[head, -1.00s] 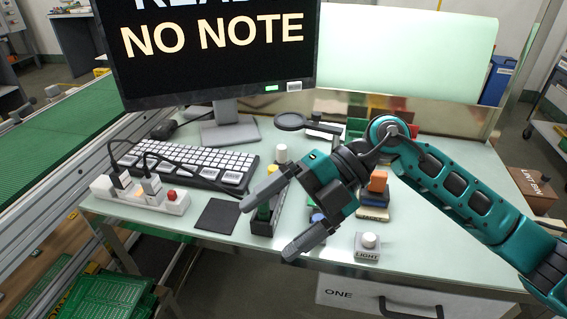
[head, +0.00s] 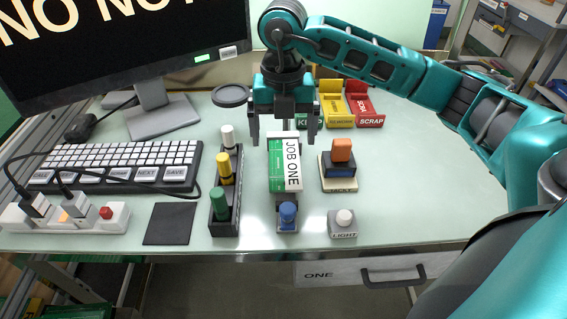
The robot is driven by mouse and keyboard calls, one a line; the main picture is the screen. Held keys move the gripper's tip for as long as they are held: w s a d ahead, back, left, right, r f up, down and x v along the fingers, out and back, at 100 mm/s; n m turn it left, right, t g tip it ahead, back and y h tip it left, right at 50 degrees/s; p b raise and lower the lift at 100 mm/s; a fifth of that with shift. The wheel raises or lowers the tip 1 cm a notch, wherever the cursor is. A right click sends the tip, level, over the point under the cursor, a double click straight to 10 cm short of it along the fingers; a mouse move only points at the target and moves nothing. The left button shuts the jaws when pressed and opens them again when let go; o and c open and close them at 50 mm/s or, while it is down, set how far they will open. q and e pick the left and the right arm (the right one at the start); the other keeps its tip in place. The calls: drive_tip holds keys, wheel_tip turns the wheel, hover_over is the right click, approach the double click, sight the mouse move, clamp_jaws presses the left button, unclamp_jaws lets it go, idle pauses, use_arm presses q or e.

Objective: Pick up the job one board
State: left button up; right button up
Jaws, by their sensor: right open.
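The job one board (head: 276,165) is a green and white piece with a "JOB ONE" label, held upright or tilted in a small stand near the middle of the desk. A blue knob (head: 288,212) is at its front. My right gripper (head: 284,138) points down at the board's far end. Its fingers are open, one on each side of the board's top, with a gap visible on both sides. I cannot tell how far down they reach. My left gripper is not in view.
A dark rack (head: 225,200) with green, yellow and white markers stands left of the board. An orange-topped block (head: 341,160) and a light button (head: 343,222) are on its right. Keep, yellow and red scrap trays (head: 366,108) are behind. The keyboard (head: 115,165) is left; desk on the right is clear.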

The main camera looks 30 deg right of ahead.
sight(284, 162)
drive_tip(key=shift+s+f, duration=0.15)
drive_tip(key=shift+f, duration=2.65)
drive_tip(key=shift+c, duration=0.2)
drive_tip(key=c, duration=1.1)
drive_tip(key=shift+r, duration=0.15)
